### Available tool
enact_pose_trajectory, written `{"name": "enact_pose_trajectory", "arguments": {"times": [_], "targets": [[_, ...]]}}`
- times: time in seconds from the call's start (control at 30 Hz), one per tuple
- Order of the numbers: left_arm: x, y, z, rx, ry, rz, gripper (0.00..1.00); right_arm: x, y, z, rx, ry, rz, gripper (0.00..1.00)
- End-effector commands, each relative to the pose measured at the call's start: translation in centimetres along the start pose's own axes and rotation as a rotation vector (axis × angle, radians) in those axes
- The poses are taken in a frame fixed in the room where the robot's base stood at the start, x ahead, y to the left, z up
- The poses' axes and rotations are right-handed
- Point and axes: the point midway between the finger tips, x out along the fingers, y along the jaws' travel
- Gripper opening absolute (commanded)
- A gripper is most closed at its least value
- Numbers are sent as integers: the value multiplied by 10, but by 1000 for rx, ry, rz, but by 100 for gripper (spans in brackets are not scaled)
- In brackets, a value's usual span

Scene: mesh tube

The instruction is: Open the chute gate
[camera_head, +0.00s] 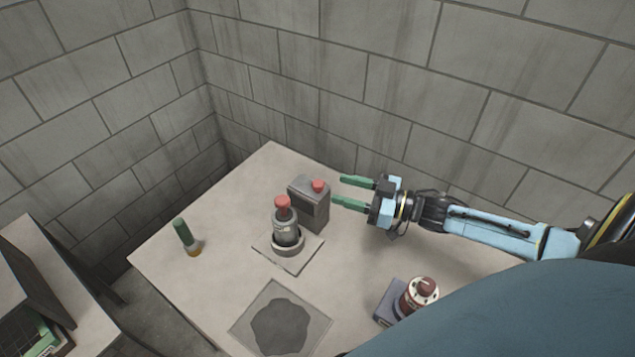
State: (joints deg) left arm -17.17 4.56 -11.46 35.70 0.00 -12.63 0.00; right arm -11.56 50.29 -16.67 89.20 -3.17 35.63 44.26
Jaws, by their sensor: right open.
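I cannot tell for certain which part is the chute gate. A grey box with a red button on top (309,208) stands on the table. Just left of it, a grey cylinder with a red cap (286,232) stands upright on a square plate (300,261). My right gripper (338,191) comes in from the right with its two green fingers apart and nothing between them. Its fingertips point left, close to the right side of the grey box; I cannot tell whether they touch it. My left gripper is not in view.
A green-handled item with an amber end (187,237) is at the table's left. A flat square panel with a dark patch (280,322) lies in front. A dark red cylinder with a white top (418,295) is at right. Block walls (290,80) close off the back.

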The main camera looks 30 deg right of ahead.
Motion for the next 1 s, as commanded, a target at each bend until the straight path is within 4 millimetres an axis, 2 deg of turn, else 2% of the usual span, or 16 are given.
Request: {"name": "enact_pose_trajectory", "arguments": {"times": [0.03, 0.2, 0.4, 0.8, 1.0], "targets": [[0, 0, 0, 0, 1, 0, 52, 12, 0, -1, -2, 4, 0, 48], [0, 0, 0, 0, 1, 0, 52, 42, 0, -1, 0, 3, 1, 48], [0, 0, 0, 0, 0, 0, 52, 65, 1, 0, 0, 0, 2, 48], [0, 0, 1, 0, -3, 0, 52, 72, 0, 1, 1, -2, 1, 48], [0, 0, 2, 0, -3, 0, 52, 72, 0, 1, 1, -2, 1, 23]]}}
